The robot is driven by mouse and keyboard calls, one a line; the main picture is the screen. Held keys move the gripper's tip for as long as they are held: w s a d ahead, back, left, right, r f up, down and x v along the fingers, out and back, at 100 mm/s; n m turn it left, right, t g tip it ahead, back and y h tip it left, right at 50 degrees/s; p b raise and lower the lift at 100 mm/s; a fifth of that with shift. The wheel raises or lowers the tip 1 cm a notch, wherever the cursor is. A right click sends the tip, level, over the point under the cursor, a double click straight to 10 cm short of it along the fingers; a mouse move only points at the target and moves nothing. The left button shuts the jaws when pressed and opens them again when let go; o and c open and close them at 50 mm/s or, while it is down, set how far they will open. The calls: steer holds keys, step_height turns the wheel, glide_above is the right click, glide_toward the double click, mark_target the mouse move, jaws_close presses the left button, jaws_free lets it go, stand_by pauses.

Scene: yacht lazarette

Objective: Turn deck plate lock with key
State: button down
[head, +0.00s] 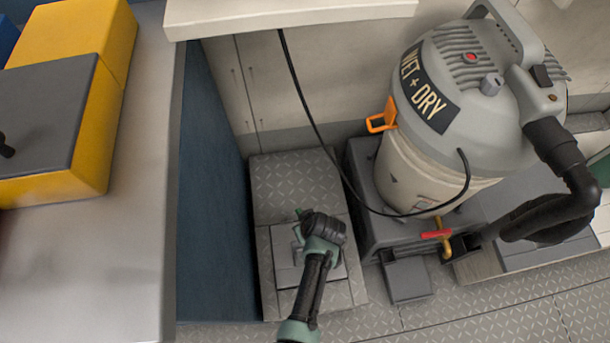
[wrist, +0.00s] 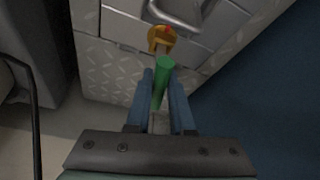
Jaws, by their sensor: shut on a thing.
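My gripper (wrist: 161,76) is shut on the key (wrist: 162,84), whose green handle stands between the two blue fingers in the wrist view. The brass round lock (wrist: 161,40), with a small red mark, lies just beyond the key's end. The key's tip is hard to make out, so I cannot tell whether it is in the lock. A grey metal loop handle (wrist: 178,18) is beside the lock on the deck plate (wrist: 122,28). In the head view my gripper (head: 306,224) hangs over the deck plate (head: 288,275) and hides the lock.
A wet and dry vacuum (head: 425,165) stands on a grey base to the right, its black cord (head: 318,125) hanging nearby. A dark blue panel (head: 212,200) and a bench (head: 130,230) bound the left.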

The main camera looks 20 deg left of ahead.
steer(key=shift+w+a+r+p, duration=0.1)
steer(key=shift+w+r+p, duration=0.05)
steer(key=shift+r+p, duration=0.65)
steer(key=shift+w+r+p, duration=0.15)
steer(key=shift+r+p, duration=0.35)
steer(key=shift+r, duration=0.45)
steer(key=shift+s+r+p, duration=0.2)
steer(key=shift+r+p, duration=0.9)
